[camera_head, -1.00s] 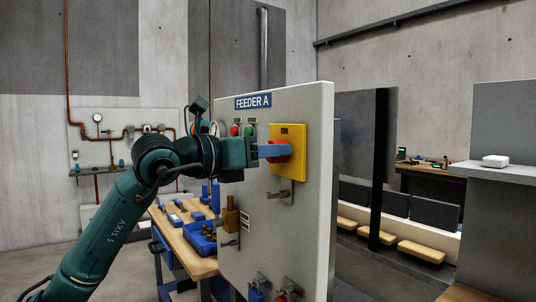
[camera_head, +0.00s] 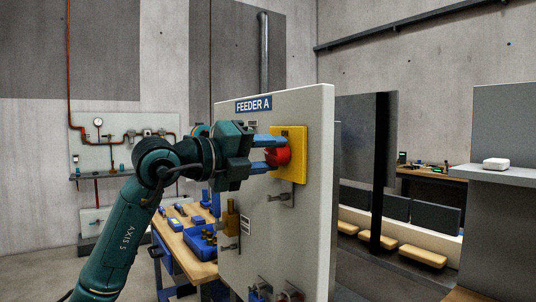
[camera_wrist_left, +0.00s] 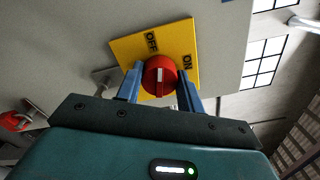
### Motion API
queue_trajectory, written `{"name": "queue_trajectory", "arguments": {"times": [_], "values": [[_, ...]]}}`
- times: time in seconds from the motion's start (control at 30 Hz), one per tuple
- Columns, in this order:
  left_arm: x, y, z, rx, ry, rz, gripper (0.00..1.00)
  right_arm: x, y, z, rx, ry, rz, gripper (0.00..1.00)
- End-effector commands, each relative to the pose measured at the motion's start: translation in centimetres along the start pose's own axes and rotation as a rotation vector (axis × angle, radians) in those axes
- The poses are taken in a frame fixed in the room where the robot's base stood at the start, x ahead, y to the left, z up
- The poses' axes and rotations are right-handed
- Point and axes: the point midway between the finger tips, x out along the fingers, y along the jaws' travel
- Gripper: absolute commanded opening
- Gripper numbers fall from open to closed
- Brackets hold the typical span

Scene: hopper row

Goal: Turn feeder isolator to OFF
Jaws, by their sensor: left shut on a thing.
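The feeder isolator is a red round knob (camera_head: 284,154) on a yellow plate (camera_head: 300,146) on the light grey FEEDER A panel (camera_head: 318,200). In the left wrist view the knob (camera_wrist_left: 159,88) has a white mark, roughly upright in the picture, lying between the OFF and ON labels and nearer the OFF direction. My left gripper (camera_head: 273,153) is shut on the knob, its blue fingers on either side of it. The left gripper also shows in the left wrist view (camera_wrist_left: 159,84). My right gripper is not in view.
A latch handle (camera_head: 281,197) sticks out just below the yellow plate. A workbench (camera_head: 196,262) with blue bins stands behind the panel at left.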

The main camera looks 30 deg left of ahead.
Motion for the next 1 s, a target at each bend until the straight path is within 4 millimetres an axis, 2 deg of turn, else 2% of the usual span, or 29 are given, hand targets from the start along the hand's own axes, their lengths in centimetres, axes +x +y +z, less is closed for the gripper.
{"name": "queue_trajectory", "arguments": {"times": [0.2, 0.43, 1.0], "values": [[-0.03, -0.06, 0.12, -0.156, -0.003, -0.002, 0.15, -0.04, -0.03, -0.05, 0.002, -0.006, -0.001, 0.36], [-0.04, 0.01, 0.13, -0.260, -0.004, -0.001, 0.15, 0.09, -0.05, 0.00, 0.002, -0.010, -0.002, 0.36], [-0.05, 0.03, 0.16, -0.312, -0.004, -0.002, 0.15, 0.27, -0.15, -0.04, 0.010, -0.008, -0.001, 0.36]]}}
